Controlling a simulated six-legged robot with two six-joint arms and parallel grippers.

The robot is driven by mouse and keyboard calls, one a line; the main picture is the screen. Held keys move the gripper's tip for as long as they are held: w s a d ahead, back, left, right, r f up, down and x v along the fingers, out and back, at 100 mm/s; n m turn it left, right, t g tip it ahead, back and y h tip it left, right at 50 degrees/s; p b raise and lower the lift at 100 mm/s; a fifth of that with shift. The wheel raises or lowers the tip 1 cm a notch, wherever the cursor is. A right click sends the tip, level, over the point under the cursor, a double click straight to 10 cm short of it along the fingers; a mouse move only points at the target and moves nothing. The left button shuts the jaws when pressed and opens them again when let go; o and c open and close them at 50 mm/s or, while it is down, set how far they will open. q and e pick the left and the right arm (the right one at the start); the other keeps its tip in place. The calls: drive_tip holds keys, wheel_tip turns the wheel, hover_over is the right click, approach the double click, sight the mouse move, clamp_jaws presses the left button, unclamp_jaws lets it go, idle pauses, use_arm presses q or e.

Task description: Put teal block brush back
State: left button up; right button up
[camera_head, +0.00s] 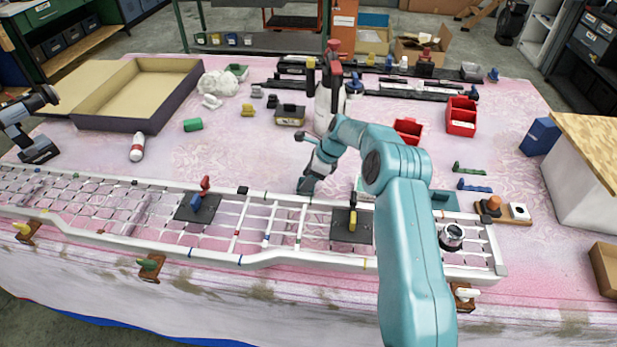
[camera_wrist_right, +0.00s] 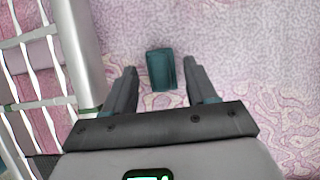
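In the right wrist view a small dark teal block (camera_wrist_right: 162,70), which looks like the block brush, lies on the pink patterned cloth. My right gripper (camera_wrist_right: 160,74) is open, with one finger on each side of the block. Gaps show between block and fingers, so it is not gripped. In the head view my right gripper (camera_head: 306,186) points down just behind the white frame, and the block cannot be made out there. My left gripper (camera_head: 38,154) is at the far left edge, away from the block; its fingers are too unclear to read.
The long white netted grille frame (camera_head: 262,258) runs along the table's front, close beside my right gripper. A teal tray (camera_head: 445,201) is partly behind my arm. A large open box (camera_head: 125,118), red bins (camera_head: 461,116) and a green block (camera_head: 193,125) stand farther back.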

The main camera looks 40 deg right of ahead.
wheel_tip(320, 180, up, 14)
drive_tip(key=p, duration=0.9)
drive_tip(key=shift+p, duration=0.35)
